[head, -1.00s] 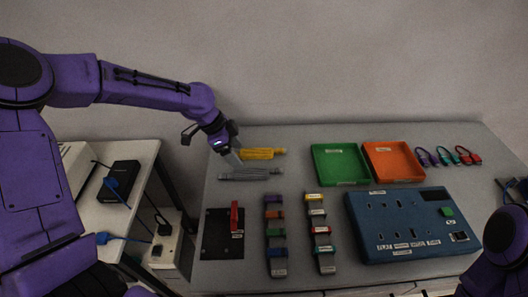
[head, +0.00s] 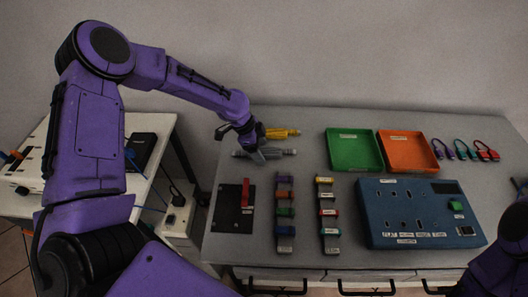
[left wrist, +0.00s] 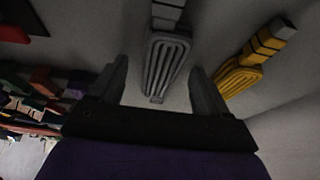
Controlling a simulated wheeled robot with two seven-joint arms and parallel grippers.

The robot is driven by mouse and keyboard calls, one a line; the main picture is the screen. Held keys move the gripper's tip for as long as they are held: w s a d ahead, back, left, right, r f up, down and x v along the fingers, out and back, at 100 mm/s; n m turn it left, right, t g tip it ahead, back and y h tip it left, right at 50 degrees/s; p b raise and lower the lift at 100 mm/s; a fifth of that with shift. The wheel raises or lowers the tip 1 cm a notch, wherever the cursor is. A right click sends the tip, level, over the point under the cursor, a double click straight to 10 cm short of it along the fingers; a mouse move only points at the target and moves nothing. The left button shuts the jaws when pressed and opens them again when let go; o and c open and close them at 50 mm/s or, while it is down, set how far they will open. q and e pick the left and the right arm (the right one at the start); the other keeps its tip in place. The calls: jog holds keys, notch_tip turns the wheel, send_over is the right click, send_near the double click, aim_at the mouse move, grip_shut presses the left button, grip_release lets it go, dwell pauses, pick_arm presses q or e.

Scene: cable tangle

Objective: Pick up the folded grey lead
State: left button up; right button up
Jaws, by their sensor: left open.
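The folded grey lead (head: 279,152) lies on the grey table near its back left, in front of the folded yellow lead (head: 284,133). In the left wrist view the grey lead (left wrist: 166,62) runs up the middle, its near end between my fingers, and the yellow lead (left wrist: 245,66) is to the right.
A green tray (head: 354,168) and an orange tray (head: 408,169) stand at the back centre. A blue socket panel (head: 400,240) is at the front right. A black plate with a red handle (head: 246,194) and two strips of coloured plugs (head: 285,230) lie in front of the leads.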

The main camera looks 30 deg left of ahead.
pick_arm(q)
jog(key=c, duration=1.2)
